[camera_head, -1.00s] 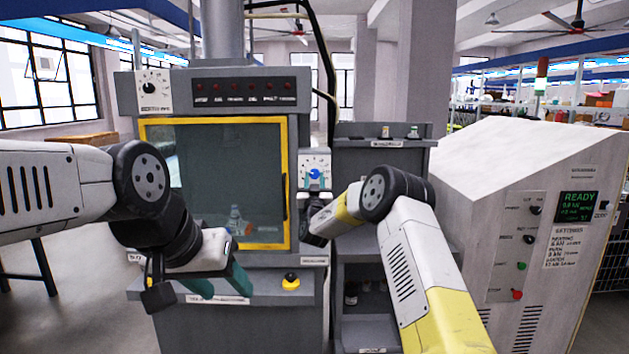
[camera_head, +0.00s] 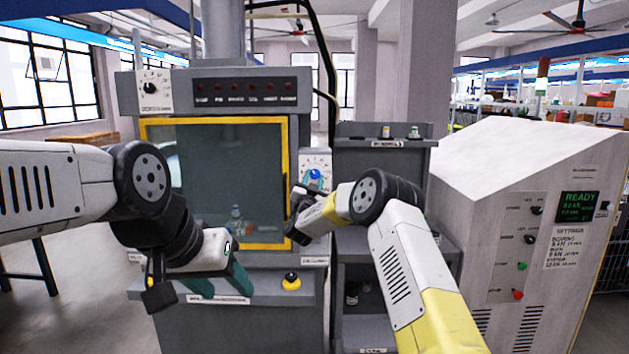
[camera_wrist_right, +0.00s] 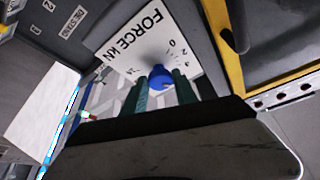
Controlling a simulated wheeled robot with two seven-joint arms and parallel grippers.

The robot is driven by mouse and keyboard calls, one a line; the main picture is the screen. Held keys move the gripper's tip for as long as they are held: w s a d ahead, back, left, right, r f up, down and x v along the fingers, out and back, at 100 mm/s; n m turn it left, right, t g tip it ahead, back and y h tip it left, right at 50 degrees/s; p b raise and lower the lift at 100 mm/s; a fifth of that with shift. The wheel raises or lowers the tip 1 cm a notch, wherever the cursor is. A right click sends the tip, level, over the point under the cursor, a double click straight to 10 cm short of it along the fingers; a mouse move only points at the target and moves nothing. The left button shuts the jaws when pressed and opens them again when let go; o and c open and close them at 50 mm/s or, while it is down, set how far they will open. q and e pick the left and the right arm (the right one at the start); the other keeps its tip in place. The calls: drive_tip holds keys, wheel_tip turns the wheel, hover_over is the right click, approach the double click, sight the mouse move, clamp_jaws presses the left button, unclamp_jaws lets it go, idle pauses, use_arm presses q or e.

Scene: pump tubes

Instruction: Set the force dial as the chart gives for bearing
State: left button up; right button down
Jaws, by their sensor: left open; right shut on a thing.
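The blue force dial (camera_head: 314,174) sits on a white scale plate to the right of the press window. In the right wrist view the dial (camera_wrist_right: 160,77) is between the two teal fingers of my right gripper (camera_wrist_right: 161,88), which is shut on it. The plate (camera_wrist_right: 140,38) reads "FORCE kN"; part of its scale is hidden by the dial and fingers. The settings chart (camera_head: 565,247) is on the slanted grey cabinet at right; its small figures are hard to read. My left gripper (camera_head: 222,284) is open and empty before the press's lower front.
A green display (camera_head: 577,206) above the chart reads "READY". A second dial (camera_head: 150,88) is at the press's upper left. A yellow-framed window (camera_head: 215,180) covers the press chamber. A yellow-based black button (camera_head: 291,281) is on the lower ledge, right of my left gripper.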

drive_tip(key=shift+m+h, duration=0.4)
drive_tip(key=shift+m, duration=0.3)
drive_tip(key=shift+g, duration=0.3)
drive_tip(key=c, duration=1)
unclamp_jaws()
drive_tip(key=shift+o, duration=0.2)
drive_tip(key=v, duration=0.7)
drive_tip(key=shift+s+a, duration=0.15)
drive_tip(key=shift+s, duration=0.2)
drive_tip(key=shift+f, duration=0.1)
